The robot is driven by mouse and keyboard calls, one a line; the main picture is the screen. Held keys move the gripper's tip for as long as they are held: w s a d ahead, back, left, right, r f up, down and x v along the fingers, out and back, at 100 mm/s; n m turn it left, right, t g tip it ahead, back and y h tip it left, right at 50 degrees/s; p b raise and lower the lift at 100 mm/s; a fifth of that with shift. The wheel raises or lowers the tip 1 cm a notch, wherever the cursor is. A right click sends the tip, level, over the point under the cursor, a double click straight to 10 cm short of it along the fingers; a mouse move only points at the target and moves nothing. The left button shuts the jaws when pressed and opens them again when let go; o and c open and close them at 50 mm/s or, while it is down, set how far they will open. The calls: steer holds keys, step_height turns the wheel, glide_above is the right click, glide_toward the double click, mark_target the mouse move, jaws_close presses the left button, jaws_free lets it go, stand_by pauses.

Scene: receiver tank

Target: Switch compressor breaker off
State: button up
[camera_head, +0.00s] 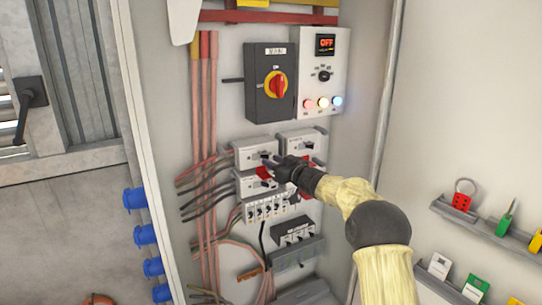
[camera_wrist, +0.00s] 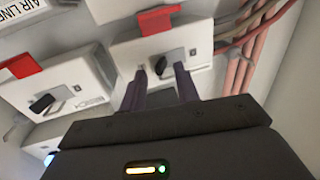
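Grey-white breakers with black toggles sit in the cabinet: one at upper left (camera_head: 254,151), one at upper right (camera_head: 301,140), and one lower left (camera_head: 248,186). Their labels are too small to read, so I cannot tell which is the compressor breaker. My gripper (camera_head: 283,170) is at this group, close to the upper left breaker. In the wrist view, my gripper's two purple fingers (camera_wrist: 163,80) are apart, their tips on either side of a black toggle (camera_wrist: 163,66). That breaker (camera_wrist: 191,38) has a red piece at its top edge. Contact with the toggle is unclear.
A main switch (camera_head: 270,84) with a red knob and a panel reading OFF (camera_head: 325,44) are above. Pink cables (camera_head: 203,100) run down the left. A terminal strip (camera_head: 265,208) is below. A second breaker (camera_wrist: 62,85) is beside the gripper in the wrist view.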

steer(key=shift+x, duration=0.8)
